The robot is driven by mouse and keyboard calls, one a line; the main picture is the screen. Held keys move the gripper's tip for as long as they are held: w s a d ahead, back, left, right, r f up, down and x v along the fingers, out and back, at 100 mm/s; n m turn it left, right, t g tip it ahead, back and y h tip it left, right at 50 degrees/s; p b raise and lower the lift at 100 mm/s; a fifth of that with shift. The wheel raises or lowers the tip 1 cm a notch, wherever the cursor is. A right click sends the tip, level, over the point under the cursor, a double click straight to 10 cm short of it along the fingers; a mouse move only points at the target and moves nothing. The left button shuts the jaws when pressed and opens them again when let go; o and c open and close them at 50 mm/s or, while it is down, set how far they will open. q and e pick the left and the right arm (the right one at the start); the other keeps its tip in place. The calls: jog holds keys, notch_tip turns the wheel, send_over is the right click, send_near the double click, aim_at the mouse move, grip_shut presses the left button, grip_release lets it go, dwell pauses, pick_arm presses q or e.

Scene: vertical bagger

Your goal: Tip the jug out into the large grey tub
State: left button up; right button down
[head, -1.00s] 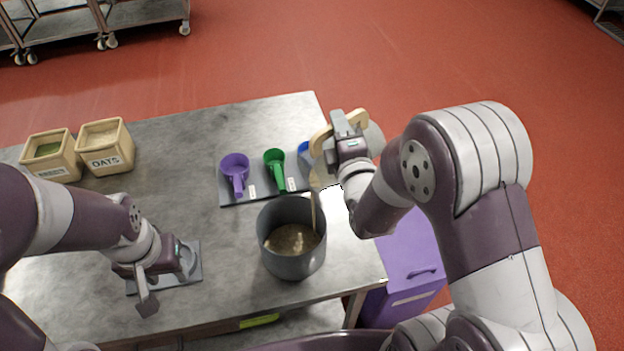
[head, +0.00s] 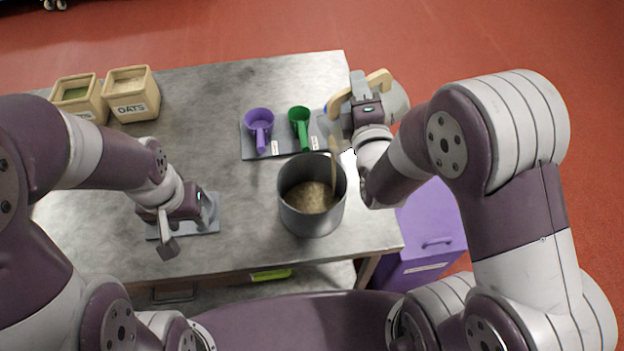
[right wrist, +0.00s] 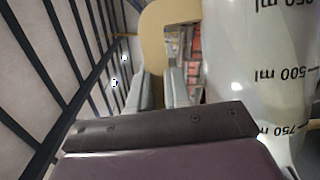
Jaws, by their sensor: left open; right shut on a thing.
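The large grey tub (head: 310,222) stands upright near the table's front right, with tan grainy material (head: 311,197) inside. My right gripper (head: 361,88) is shut on the tan handle (head: 378,82) of the clear jug (head: 397,102), behind and right of the tub. The jug is tilted, and a thin tan stream (head: 334,165) falls into the tub. The right wrist view shows the jug's ml-marked wall (right wrist: 240,70) beside the fingers; its contents are not clear there. My left gripper (head: 186,226) is open and empty over a small grey plate (head: 207,228).
A purple scoop (head: 259,122), a green scoop (head: 300,120) and a mostly hidden blue one lie on a grey mat (head: 249,148) behind the tub. The OATS box (head: 133,104) and another box (head: 77,96) stand back left. A purple bin (head: 425,225) stands beyond the table's right edge.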

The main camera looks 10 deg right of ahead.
aim_at(343, 96)
jog(key=shift+s+a+r+n, duration=0.15)
jog(key=shift+s+a+n, duration=0.1)
jog(key=shift+a, duration=0.2)
jog(key=shift+s+a+r+n, duration=0.15)
jog(key=shift+a+n, duration=0.1)
jog(key=shift+a, duration=0.2)
jog(key=shift+b, duration=0.3)
jog(key=shift+s+a+n+t, duration=0.2)
jog(key=shift+a+n+t, duration=0.1)
jog(key=shift+a, duration=0.2)
jog(key=shift+s+a+r, duration=0.1)
jog(key=shift+s+a, duration=0.05)
jog(key=shift+a, duration=0.1)
jog(key=shift+s+a+n+t+y+b, duration=0.3)
jog(key=shift+a+n+b, duration=0.2)
jog(key=shift+a+n, duration=0.25)
